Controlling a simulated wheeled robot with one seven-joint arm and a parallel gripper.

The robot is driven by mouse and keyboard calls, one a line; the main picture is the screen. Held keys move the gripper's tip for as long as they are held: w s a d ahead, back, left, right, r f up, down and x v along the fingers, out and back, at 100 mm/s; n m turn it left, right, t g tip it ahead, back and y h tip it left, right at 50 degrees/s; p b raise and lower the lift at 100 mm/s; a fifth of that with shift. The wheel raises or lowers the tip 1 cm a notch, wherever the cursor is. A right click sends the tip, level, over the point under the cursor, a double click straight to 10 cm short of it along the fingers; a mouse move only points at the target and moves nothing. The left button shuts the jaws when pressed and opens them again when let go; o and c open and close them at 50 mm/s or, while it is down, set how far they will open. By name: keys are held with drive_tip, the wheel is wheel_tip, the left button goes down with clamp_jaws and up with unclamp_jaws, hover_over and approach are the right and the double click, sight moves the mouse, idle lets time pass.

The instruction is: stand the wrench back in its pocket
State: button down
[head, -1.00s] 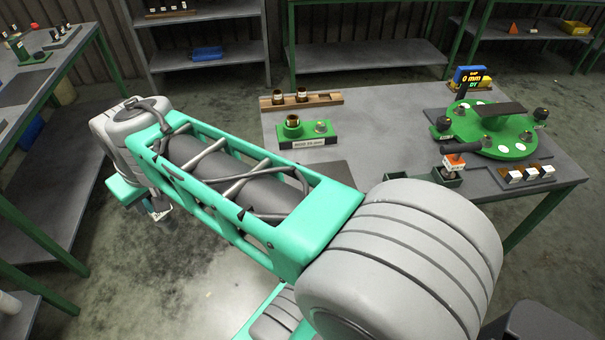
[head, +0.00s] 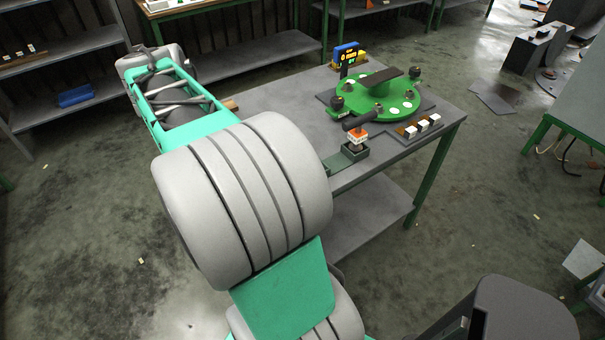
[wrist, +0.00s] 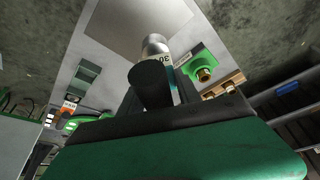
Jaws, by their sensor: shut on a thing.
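In the wrist view my gripper (wrist: 155,100) is shut on the wrench (wrist: 152,84), which has a thick black handle and a grey metal end. A white label with "30" shows on it. The wrench points away from the wrist camera, over the grey table (wrist: 108,50). In the head view my arm hides both gripper and wrench. A dark green open-topped holder (head: 342,160) stands at the table's near edge; it shows in the wrist view (wrist: 83,82), left of the wrench and apart from it. I cannot tell for sure whether it is the wrench's pocket.
A green round fixture (head: 372,98) with dark knobs and a blue-yellow display (head: 347,54) stand on the table. An orange-and-white block (head: 357,138) and several white blocks (head: 423,125) are near. The wrist view shows a green block with a brass part (wrist: 204,74).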

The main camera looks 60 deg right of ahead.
drive_tip(key=s+d+f+m+g, duration=0.1)
drive_tip(key=s+d+m, duration=0.2)
drive_tip(key=s+d, duration=0.3)
drive_tip(key=s+d+m+g, duration=0.1)
drive_tip(key=s+d+m, duration=0.25)
drive_tip(key=d, duration=0.45)
drive_tip(key=s+d+f+p, duration=0.3)
drive_tip(key=s+d+f, duration=0.5)
drive_tip(key=f, duration=0.4)
drive_tip(key=shift+s+d+f+h, duration=0.2)
drive_tip(key=shift+s+h, duration=0.2)
drive_tip(key=shift+s, duration=0.15)
drive_tip(key=shift+f, duration=0.25)
drive_tip(key=c, duration=0.9)
unclamp_jaws()
drive_tip(key=shift+a, duration=0.1)
drive_tip(key=shift+o, duration=0.2)
